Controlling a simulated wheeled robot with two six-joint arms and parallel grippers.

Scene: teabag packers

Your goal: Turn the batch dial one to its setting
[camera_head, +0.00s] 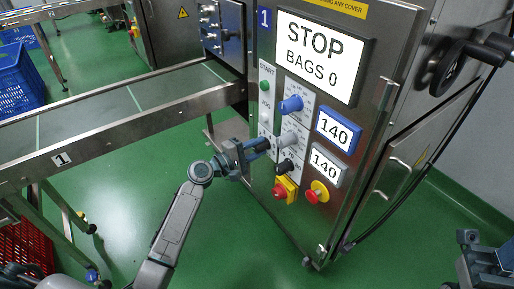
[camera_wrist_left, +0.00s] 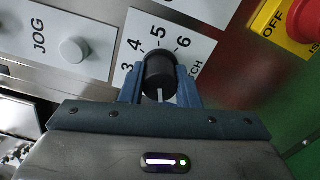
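The batch dial is a black round knob (camera_wrist_left: 160,75) with a white pointer line in the left wrist view. The numbers 3 to 6 and the letters "TCH" show on the white plate (camera_wrist_left: 198,18) around it. The pointer line faces the bottom of that picture, towards my gripper. My left gripper (camera_wrist_left: 160,88) has one blue-grey finger on each side of the knob, close against it, and looks shut on it. In the head view my left gripper (camera_head: 268,149) is at the machine's dial column. My right gripper (camera_head: 485,246) is at the lower right, empty, its fingers apart.
The screen (camera_head: 318,58) reads STOP, BAGS 0. A blue dial (camera_head: 291,104) and a grey dial (camera_head: 288,140) share the panel. A red-and-yellow OFF switch (camera_head: 284,188) and a red stop button (camera_head: 317,192) sit low down. A conveyor (camera_head: 110,135) lies to the left.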

